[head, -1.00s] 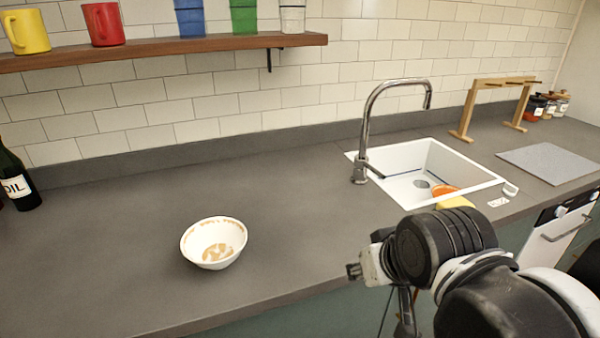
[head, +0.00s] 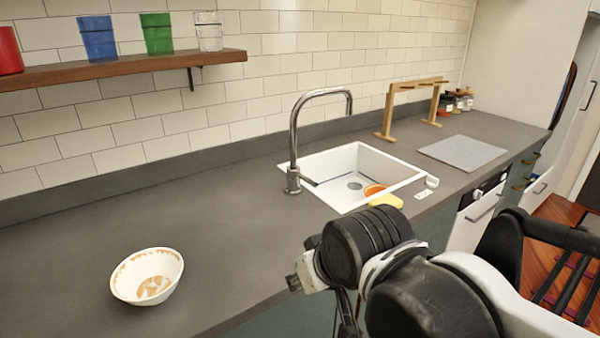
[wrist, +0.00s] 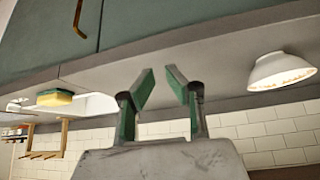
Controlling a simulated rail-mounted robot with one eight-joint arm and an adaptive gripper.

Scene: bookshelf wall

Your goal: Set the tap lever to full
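The chrome tap (head: 294,140) stands at the left back of the white sink, its spout arching over to the right. Its small lever (head: 308,181) sticks out to the right from the tap base, pointing toward the sink. My gripper (wrist: 160,80) shows in the wrist view with its two green-lined fingers apart and nothing between them. In the head view my arm is in front of the counter edge, well short of the tap, and the fingers cannot be made out there. The tap is not clearly seen in the wrist view.
The white sink (head: 340,204) holds an orange item (head: 375,189). A yellow sponge (head: 385,201) lies at its front rim. A stained bowl (head: 148,276) sits on the counter, left. A wooden rack (head: 388,115) and grey mat (head: 462,152) are right.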

